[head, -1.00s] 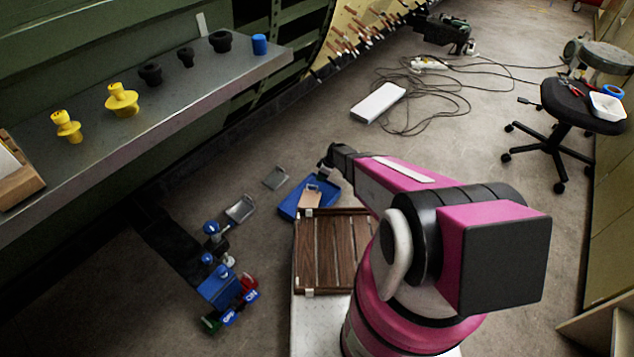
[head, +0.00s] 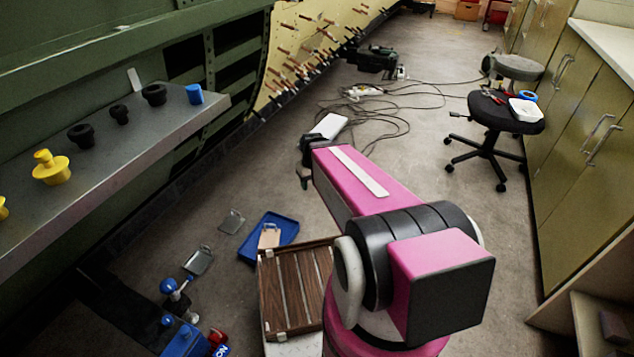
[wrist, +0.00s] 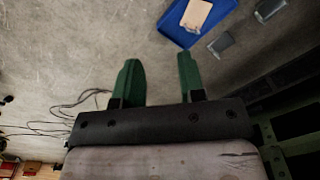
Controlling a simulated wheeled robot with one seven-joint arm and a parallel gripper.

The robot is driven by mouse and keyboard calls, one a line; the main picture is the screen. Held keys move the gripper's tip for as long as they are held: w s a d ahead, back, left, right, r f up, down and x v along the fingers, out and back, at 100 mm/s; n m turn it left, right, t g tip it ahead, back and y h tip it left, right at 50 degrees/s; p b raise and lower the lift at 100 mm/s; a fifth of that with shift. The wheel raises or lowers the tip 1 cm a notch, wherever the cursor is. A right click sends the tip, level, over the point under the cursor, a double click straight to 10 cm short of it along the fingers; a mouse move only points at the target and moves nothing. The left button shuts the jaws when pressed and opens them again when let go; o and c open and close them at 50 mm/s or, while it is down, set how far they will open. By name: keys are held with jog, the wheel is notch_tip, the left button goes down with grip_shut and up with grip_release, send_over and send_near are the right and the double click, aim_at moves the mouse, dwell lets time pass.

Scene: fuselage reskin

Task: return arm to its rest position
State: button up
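My gripper (wrist: 160,82) shows in the wrist view with its two green fingers spread apart and nothing between them. Bare grey floor shows beyond the fingertips. In the head view my gripper (head: 305,180) is a dark shape at the far end of my pink arm (head: 365,185), above the floor and partly hidden by the arm. The arm reaches forward from its base, past the slatted wooden tray.
The slatted wooden tray (head: 268,298) lies in front of me. A blue tray (head: 285,226) holding a tan piece is on the floor beyond it. A metal shelf (head: 130,150) runs along the left. A black stool (head: 505,112) and cabinets (head: 585,150) stand right. Cables (head: 400,100) lie ahead.

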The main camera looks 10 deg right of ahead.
jog(key=s+d+r+m, duration=0.2)
jog(key=s+r, duration=0.2)
jog(key=shift+h, duration=0.4)
jog(key=shift+a, duration=0.1)
dwell(0.7)
